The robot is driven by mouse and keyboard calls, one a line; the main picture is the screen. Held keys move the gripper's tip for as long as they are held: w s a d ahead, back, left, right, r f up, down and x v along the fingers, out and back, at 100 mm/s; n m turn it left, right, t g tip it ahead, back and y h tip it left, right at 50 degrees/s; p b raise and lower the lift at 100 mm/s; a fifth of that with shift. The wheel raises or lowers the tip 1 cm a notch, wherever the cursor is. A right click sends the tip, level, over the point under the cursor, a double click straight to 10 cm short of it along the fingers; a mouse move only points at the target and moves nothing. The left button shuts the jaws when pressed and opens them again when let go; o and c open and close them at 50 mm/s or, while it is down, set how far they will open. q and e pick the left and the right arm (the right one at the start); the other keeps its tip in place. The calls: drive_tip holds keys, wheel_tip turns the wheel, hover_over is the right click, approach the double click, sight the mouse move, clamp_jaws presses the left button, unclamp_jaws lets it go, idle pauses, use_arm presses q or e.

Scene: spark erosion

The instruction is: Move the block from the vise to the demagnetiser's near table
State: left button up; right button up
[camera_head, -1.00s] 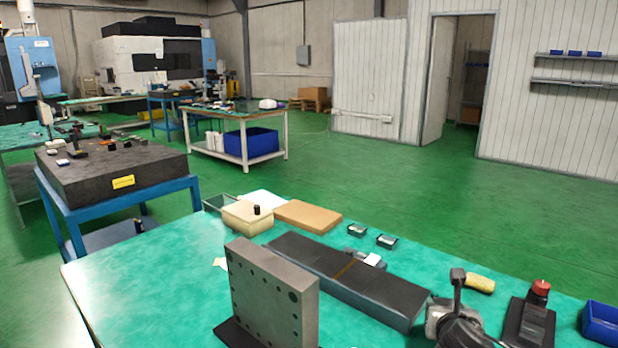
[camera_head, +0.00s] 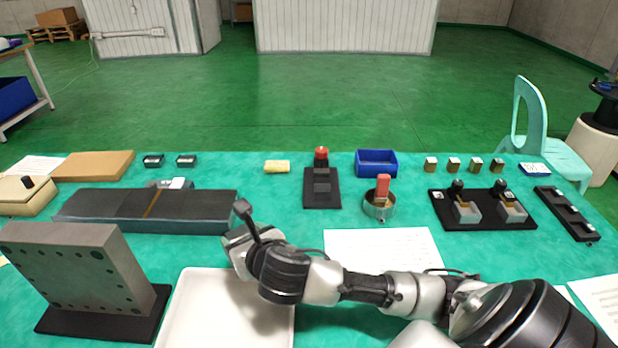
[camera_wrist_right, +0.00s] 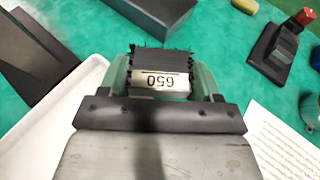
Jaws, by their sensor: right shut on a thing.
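My right gripper (camera_head: 238,243) is shut on the block (camera_wrist_right: 160,76), a dark ridged piece with a pale face marked with digits, upside down in the right wrist view. The block sits between both fingers, and is mostly hidden by the gripper in the head view. The long dark unit with a brass strip, which looks like the demagnetiser (camera_head: 100,205), lies just beyond and left of the gripper. Two small vises (camera_head: 482,208) stand on a black base at the right; I cannot tell which vise the task means. My left gripper is not in view.
A white tray (camera_head: 195,310) lies under the gripper. A tall drilled plate (camera_head: 75,265) stands front left. A red-topped fixture (camera_head: 321,185), a round pot (camera_head: 380,205), a blue bin (camera_head: 376,163) and a yellow sponge (camera_head: 277,167) are behind. A paper sheet (camera_head: 385,245) lies right of the gripper.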

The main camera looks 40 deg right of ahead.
drive_tip(key=w+d+f+m+g+h+b, duration=0.15)
drive_tip(key=w+d+m+h+b, duration=0.25)
drive_tip(key=w+d, duration=0.85)
drive_tip(key=w+d+r+m+g+h+b, duration=0.1)
drive_tip(key=w+d+r+m+h+b, duration=0.1)
drive_tip(key=w+d, duration=0.6)
drive_tip(key=d+r+m+h, duration=0.1)
drive_tip(key=d, duration=0.1)
drive_tip(key=shift+w+d+r+g+h, duration=0.2)
drive_tip(key=shift+d+r+g+h, duration=0.15)
drive_tip(key=shift+d+h, duration=0.05)
drive_tip(key=s+d+f, duration=0.2)
drive_tip(key=d, duration=0.1)
drive_tip(key=s+d+f, duration=0.5)
drive_tip(key=s+d, duration=0.1)
drive_tip(key=shift+d+f+b, duration=0.1)
drive_tip(key=shift+f+b, duration=0.15)
drive_tip(key=shift+b, duration=0.1)
drive_tip(key=shift+w+f+p, duration=0.2)
drive_tip(key=shift+f+p, duration=0.2)
drive_tip(key=shift+f, duration=1.2)
drive_tip(key=shift+a, duration=0.2)
